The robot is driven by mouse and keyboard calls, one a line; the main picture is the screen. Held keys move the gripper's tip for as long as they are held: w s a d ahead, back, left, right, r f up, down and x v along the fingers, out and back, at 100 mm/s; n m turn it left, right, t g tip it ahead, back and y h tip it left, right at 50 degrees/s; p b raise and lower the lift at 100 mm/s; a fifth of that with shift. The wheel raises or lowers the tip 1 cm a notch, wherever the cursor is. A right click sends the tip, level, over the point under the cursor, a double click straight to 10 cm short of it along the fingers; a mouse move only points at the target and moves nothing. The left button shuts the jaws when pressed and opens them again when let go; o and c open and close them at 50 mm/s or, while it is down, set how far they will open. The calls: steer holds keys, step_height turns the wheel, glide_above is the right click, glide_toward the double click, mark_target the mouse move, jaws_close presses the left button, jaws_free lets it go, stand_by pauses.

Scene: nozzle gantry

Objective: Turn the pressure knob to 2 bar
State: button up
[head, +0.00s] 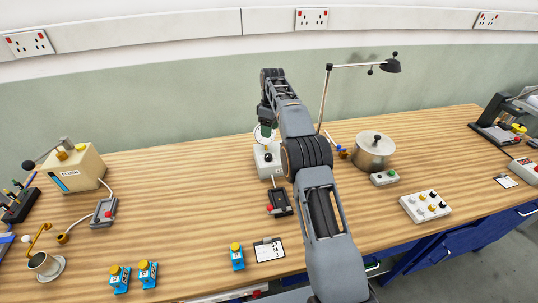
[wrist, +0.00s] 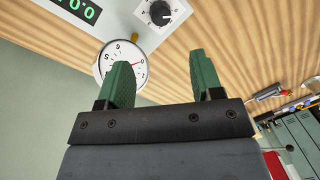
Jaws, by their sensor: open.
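The pressure knob (wrist: 159,13) is black with a pale pointer line, on a white plate with scale marks around it, at the top of the wrist view. Its setting is too small to read. Beside it a round white gauge (wrist: 114,53) with a red needle is partly hidden by a finger. A green digital display (wrist: 78,8) shows at the top left. In the head view the white unit (head: 268,160) stands on the bench, partly behind my arm. My gripper (wrist: 162,70) is open, its green fingers apart with nothing between them. The knob lies beyond the fingertips, not touched.
A lamp (head: 325,95) and a metal pot (head: 374,150) stand to the right. Blue bottles (head: 237,256) and a paper card (head: 269,249) are near the front edge.

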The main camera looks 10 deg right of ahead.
mark_target(269, 155)
steer(key=f, duration=0.8)
steer(key=s+f, duration=0.1)
steer(key=f, duration=0.3)
steer(key=shift+a, duration=0.35)
steer(key=shift+r, duration=0.1)
steer(key=c, duration=0.9)
